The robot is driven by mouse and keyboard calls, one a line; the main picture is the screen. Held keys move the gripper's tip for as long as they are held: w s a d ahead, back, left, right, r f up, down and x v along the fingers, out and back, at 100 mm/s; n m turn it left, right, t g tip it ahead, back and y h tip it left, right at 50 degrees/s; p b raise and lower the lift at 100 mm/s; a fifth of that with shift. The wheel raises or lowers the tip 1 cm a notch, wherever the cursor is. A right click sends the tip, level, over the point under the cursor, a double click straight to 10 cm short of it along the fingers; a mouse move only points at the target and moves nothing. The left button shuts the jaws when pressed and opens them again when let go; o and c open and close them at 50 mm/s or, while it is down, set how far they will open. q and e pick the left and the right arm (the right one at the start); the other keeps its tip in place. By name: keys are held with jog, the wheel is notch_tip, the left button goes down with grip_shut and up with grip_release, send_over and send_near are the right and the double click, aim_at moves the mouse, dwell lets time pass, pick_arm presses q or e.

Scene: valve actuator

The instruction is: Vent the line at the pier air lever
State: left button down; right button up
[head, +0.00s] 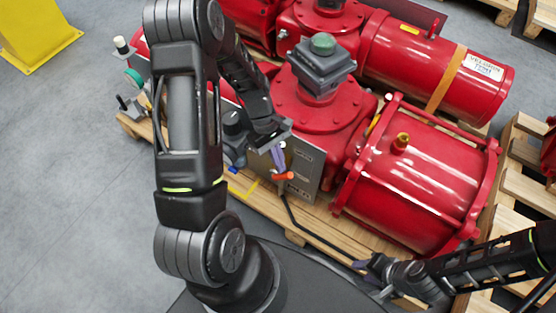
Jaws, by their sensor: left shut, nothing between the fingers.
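An orange-red lever (283,176) sits at the lower front of a grey metal panel (308,167) on the red valve actuator (318,115). A black hose (297,218) runs down from below the lever and along the pallet. My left gripper (279,158) is shut and empty, with its purple-grey fingers just above the lever. I cannot tell whether the fingertips touch it. My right gripper (362,266) is low at the pallet's front edge, near the hose and away from the lever. Its jaws are too small to read. My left arm hides part of the actuator's left side.
A large red cylinder (415,180) stands right of the panel, and another actuator (440,62) lies behind. The wooden pallet (262,200) edges the front. A yellow post base (40,35) is at far left. Grey floor (70,170) at left is clear.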

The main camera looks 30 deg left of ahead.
pick_arm(q)
jog(key=shift+d+y+p, duration=0.7)
jog(key=shift+d+p, duration=0.05)
jog(key=shift+p, duration=0.3)
jog(key=shift+d+f+y+p, duration=0.2)
jog(key=shift+d+y+p, duration=0.55)
jog(key=shift+p, duration=0.25)
jog(key=shift+d+f+y+p, duration=0.25)
jog(key=shift+y+p, duration=0.1)
jog(key=shift+y, duration=0.1)
jog(key=d+f+y, duration=0.3)
jog(key=f, duration=0.2)
jog(key=shift+d+n+y+b, duration=0.3)
jog(key=shift+y, duration=0.1)
jog(key=shift+f, duration=0.15)
